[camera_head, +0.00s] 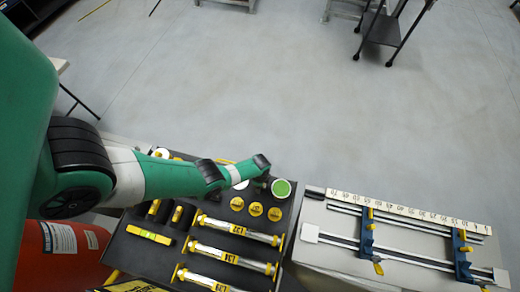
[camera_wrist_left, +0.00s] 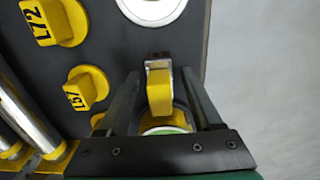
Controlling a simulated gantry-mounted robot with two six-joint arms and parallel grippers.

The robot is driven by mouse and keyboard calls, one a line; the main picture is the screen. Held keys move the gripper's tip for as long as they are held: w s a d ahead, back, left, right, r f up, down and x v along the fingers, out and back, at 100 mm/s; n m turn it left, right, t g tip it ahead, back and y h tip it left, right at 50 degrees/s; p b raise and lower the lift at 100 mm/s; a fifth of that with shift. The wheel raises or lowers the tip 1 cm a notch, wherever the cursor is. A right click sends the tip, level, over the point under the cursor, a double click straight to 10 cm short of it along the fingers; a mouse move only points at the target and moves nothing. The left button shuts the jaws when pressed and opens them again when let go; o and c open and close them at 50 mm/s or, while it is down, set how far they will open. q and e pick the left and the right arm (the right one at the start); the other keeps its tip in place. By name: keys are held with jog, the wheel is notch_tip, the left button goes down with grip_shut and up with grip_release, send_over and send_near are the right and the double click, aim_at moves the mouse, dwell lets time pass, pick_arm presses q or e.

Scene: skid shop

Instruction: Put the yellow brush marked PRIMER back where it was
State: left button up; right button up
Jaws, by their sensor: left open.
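My left gripper (camera_wrist_left: 160,76) is open in the left wrist view, its two dark fingers on either side of a yellow upright piece (camera_wrist_left: 159,92). The piece looks like a brush, but I can read no PRIMER marking on it. I cannot tell whether either finger touches it. A round green top with a white rim (camera_wrist_left: 166,131) shows below the yellow piece, partly hidden by the gripper's base. In the head view my left gripper (camera_head: 265,180) is beside a round green top (camera_head: 281,188) at the dark board's right edge; its fingertips are unclear. My right gripper is not in view.
The dark board (camera_head: 130,250) holds yellow round pieces (camera_head: 255,209), several silver bars in yellow holders (camera_head: 232,257) and a yellow level (camera_head: 149,235). A pale bench (camera_head: 340,262) with blue clamps (camera_head: 367,233) stands at right. A red cylinder (camera_head: 55,262) is at lower left.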

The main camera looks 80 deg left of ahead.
pick_arm(q)
notch_tip(320, 180, up, 6)
jog(key=p, duration=0.6)
jog(key=shift+f, duration=0.1)
